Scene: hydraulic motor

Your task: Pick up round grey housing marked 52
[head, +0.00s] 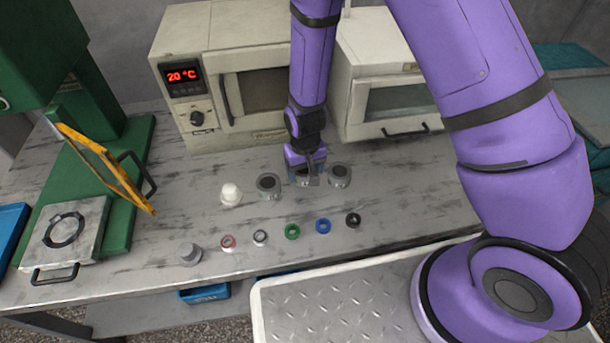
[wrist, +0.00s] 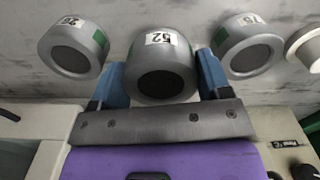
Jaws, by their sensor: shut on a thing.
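The round grey housing marked 52 (wrist: 140,66) is between the two blue fingers of my gripper (wrist: 163,84) in the wrist view. Its white 52 label is readable on its side and a dark round opening shows in its face. My gripper is shut on it. In the head view my gripper (head: 305,174) points down at the worktop, between two similar grey housings, and mostly hides the held one. I cannot tell whether its base touches the worktop.
Similar housings stand left (head: 268,185) and right (head: 340,175) of my gripper, close by. A white part (head: 230,194) stands farther left. A row of small rings, including a green one (head: 292,231), lies in front. An oven (head: 220,85) and a white cabinet (head: 395,100) stand behind.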

